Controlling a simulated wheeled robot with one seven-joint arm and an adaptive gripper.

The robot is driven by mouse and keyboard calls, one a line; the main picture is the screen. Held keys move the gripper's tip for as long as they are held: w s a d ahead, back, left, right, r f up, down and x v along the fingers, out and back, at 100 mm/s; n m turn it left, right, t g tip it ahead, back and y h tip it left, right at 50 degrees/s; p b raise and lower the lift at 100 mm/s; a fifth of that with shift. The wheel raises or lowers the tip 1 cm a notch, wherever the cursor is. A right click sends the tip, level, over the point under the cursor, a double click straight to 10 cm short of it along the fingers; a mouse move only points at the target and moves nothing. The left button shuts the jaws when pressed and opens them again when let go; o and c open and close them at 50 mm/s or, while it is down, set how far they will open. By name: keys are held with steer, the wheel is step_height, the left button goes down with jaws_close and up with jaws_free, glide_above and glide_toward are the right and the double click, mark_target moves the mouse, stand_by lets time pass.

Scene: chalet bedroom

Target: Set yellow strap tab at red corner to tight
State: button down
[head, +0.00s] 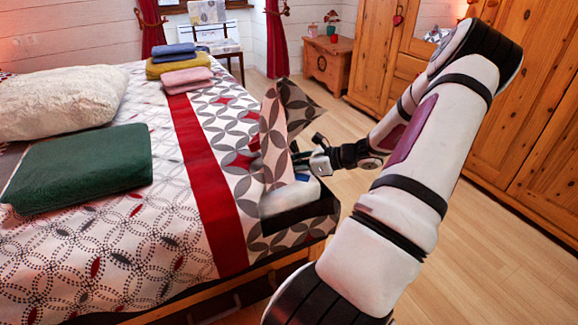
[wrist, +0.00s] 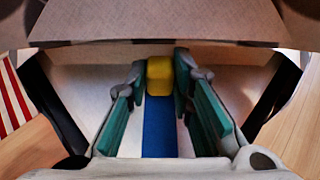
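The yellow strap tab (wrist: 159,77) sits at the far end of a blue strap (wrist: 160,128) in the wrist view. My gripper (wrist: 160,80) has a green-padded fingertip against each side of the tab, with no clear gap. In the head view my gripper (head: 302,163) is at the near right corner of the bed, beside a raised patterned cover flap (head: 284,115) and a pale mattress corner (head: 290,196). A red band (head: 205,170) crosses the bed cover; no separate red corner mark is clear.
The bed carries a green cushion (head: 85,165), a white pillow (head: 60,103) and folded towels (head: 178,62). Wooden wardrobes (head: 530,120) line the right side, and a small chest (head: 328,62) stands at the back. The wooden floor (head: 480,240) right of my arm is clear.

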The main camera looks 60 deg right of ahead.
mark_target(307, 179)
steer(key=shift+s+d+r+p, duration=0.1)
steer(key=shift+s+d+p, duration=0.1)
steer(key=shift+s+p, duration=0.45)
steer(key=shift+s+d+f+p, duration=0.15)
steer(key=shift+s+p, duration=0.35)
steer(key=shift+s, duration=0.35)
steer(key=shift+s+d+r+p, duration=0.2)
steer(key=shift+s+p, duration=0.35)
steer(key=shift+s, duration=0.2)
steer(key=shift+s+d+f, duration=0.1)
steer(key=shift+s+f, duration=0.1)
steer(key=shift+s, duration=0.25)
steer(key=c, duration=1.4)
jaws_free()
steer(key=v, duration=1.2)
steer(key=shift+s, duration=0.15)
